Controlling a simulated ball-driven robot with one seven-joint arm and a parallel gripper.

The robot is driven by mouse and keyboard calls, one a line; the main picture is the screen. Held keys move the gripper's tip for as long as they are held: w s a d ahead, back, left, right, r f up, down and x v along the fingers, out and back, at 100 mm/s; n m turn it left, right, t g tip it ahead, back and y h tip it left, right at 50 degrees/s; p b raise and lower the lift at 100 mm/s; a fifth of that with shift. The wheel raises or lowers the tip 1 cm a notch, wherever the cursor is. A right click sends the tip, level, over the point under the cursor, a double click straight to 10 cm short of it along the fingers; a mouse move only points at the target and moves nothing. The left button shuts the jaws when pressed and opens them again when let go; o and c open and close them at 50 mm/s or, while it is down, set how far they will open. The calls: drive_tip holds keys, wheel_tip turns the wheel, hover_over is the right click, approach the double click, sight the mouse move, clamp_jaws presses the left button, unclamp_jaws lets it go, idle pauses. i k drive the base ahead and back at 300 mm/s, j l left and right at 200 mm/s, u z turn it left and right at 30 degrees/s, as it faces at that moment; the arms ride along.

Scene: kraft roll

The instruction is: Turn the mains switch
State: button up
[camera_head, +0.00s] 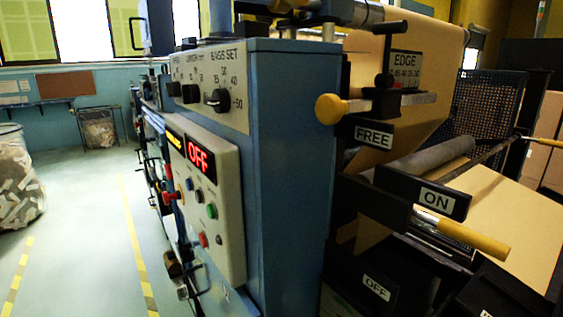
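The grey control panel (228,208) is on the side of the blue machine cabinet (288,150), seen at a steep angle. Its lit display (200,157) reads OFF in red. A red knob or handle (172,195) sticks out at the panel's left edge; it may be the mains switch, but no label on it is readable. A green button (212,211) and a red button (203,239) are among several small controls on the panel. My gripper is not in view.
Black setting knobs (218,99) sit above the panel. Levers with yellow ends (331,108) project at right near FREE, ON and OFF plates. Brown kraft paper (500,215) runs at right. The floor (85,230) at left is clear beside a waste bin (15,180).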

sight(168, 167)
drive_tip(key=i+j+u, duration=0.25)
drive_tip(key=u, duration=0.15)
drive_tip(key=i+j+u, duration=0.15)
drive_tip(key=i+u, duration=0.2)
